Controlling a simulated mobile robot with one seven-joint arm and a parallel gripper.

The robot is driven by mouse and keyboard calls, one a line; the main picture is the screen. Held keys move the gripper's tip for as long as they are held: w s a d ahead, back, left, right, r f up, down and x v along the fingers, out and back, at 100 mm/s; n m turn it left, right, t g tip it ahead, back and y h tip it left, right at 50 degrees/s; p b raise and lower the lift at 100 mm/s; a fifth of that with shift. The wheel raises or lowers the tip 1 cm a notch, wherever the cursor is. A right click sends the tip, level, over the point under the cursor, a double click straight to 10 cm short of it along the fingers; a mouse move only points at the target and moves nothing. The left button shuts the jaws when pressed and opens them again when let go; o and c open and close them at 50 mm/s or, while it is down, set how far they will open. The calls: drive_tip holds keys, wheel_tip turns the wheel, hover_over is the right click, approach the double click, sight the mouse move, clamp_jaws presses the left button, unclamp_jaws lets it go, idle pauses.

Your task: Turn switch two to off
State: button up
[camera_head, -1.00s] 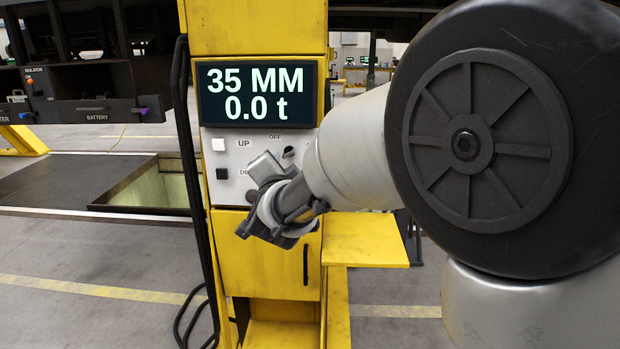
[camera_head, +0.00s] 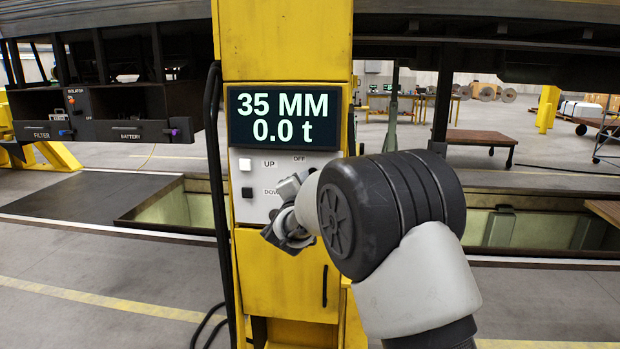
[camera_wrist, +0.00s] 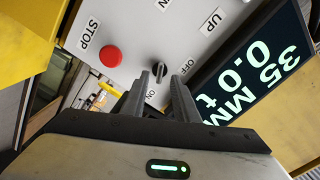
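A black rotary switch (camera_wrist: 157,73) sits on the light grey control panel (camera_wrist: 130,30), between an OFF label and an ON label. I cannot tell which label it points to, and no number two shows on it. My gripper (camera_wrist: 163,82) is open, with its two dark fingers apart and pointing at the panel. The switch appears between the fingertips; contact cannot be told. In the head view, my gripper (camera_head: 287,232) is in front of the lower panel, and my arm hides the switch.
A red STOP button (camera_wrist: 111,56) is beside the switch. The display (camera_head: 285,117) reads 35 MM and 0.0 t, above the UP button (camera_head: 245,164) and DOWN button (camera_head: 246,192). A dark box with an isolator knob (camera_head: 71,99) is at left. An open pit (camera_head: 180,208) lies behind.

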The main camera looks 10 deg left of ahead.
drive_tip(key=w, duration=0.4)
drive_tip(key=shift+w+d, duration=0.1)
drive_tip(key=shift+w, duration=0.25)
clamp_jaws()
